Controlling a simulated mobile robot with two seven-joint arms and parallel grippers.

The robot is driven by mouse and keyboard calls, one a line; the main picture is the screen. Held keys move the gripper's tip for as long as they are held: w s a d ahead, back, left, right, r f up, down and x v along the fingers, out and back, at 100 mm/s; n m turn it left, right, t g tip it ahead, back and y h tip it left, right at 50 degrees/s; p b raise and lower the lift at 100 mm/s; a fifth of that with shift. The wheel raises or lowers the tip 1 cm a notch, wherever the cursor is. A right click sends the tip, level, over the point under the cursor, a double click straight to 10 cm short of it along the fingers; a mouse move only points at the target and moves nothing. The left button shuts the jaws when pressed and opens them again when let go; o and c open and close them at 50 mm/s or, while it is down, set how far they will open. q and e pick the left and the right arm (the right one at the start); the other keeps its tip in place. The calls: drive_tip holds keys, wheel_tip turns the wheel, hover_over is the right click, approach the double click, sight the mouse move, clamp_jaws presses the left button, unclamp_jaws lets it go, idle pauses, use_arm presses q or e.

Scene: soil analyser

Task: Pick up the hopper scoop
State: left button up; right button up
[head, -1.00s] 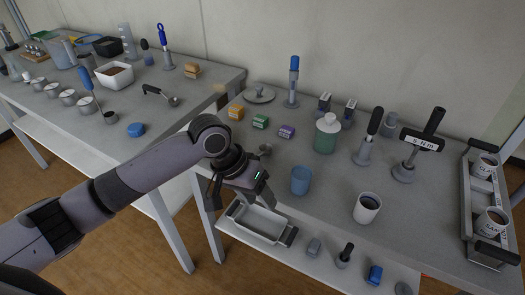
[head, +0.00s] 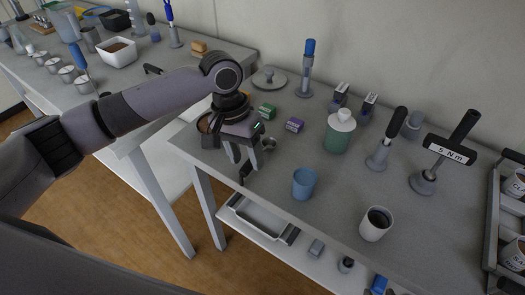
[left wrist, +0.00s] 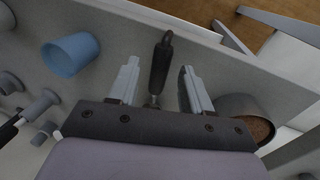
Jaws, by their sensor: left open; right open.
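The scoop lies near the front left edge of the right-hand table, its black handle (head: 245,173) toward the edge. A small metal cup shape (head: 268,145) beside my gripper may be its bowl. In the left wrist view the dark handle (left wrist: 161,62) lies between my fingers, with a short metal shaft below it; the rest is hidden by the gripper body. My left gripper (head: 243,160) points down over the scoop, open, with a finger on each side of the handle (left wrist: 159,72) and a gap on both sides. My right gripper is not in view.
A blue cup (head: 304,184) stands right of the gripper. A metal bowl of brown soil (left wrist: 247,125) is close to the other finger. A tray (head: 262,222) sits on the shelf below.

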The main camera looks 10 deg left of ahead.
sight(248, 163)
use_arm(q)
drive_tip(key=f, duration=0.3)
drive_tip(key=shift+d+f, duration=0.2)
drive_tip(key=shift+d, duration=0.15)
drive_tip(key=shift+c, duration=0.3)
clamp_jaws()
